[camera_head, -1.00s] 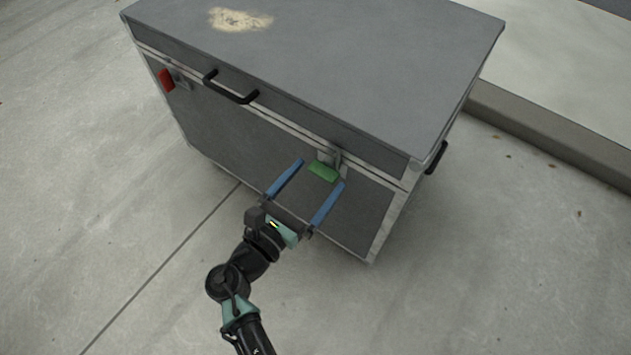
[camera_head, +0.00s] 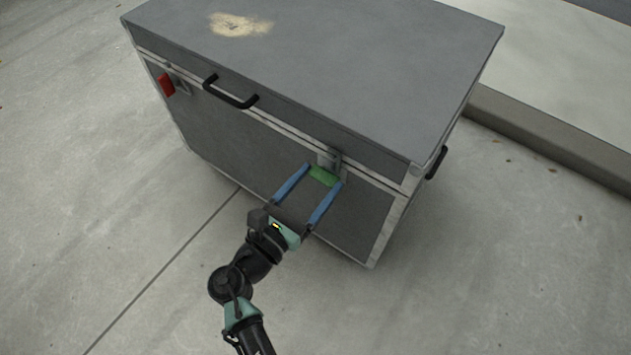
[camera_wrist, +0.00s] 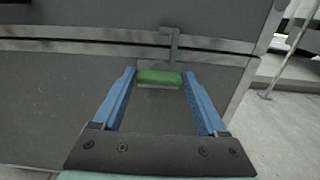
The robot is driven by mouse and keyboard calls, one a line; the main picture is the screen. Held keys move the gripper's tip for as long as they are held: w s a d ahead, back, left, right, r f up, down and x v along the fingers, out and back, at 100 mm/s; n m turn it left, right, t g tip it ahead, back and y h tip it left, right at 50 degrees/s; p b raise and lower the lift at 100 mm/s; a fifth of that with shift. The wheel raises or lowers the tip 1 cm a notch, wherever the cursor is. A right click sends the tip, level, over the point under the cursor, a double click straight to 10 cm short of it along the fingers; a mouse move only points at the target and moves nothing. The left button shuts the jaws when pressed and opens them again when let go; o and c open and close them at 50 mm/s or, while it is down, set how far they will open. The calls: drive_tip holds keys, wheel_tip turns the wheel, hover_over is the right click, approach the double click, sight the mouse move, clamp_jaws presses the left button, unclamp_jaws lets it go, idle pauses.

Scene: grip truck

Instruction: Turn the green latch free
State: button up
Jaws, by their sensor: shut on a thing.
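The green latch (camera_head: 323,176) is on the front face of the grey case, below the lid seam and toward the right end. It also shows in the wrist view (camera_wrist: 159,78), lying level across a metal fitting (camera_wrist: 170,47). My gripper (camera_head: 325,178) has its two blue fingers on either side of the latch, with the tips at its ends. In the wrist view my gripper (camera_wrist: 158,74) is shut on the latch across its width. The latch's back side is hidden.
The grey case (camera_head: 330,60) stands on a concrete floor. A red latch (camera_head: 166,84) is at its left front, with a black handle (camera_head: 231,92) between. Another black handle (camera_head: 436,162) is on the right end. A low kerb (camera_head: 560,140) runs behind at right.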

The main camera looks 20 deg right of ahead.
drive_tip(key=m, duration=0.4)
drive_tip(key=shift+s+f, duration=0.1)
drive_tip(key=shift+f+m+b, duration=0.2)
drive_tip(key=shift+m+b, duration=2.5)
drive_tip(key=shift+m, duration=4.1)
drive_tip(key=o, duration=1.3)
drive_tip(key=shift+r, duration=0.1)
drive_tip(key=shift+s, duration=0.1)
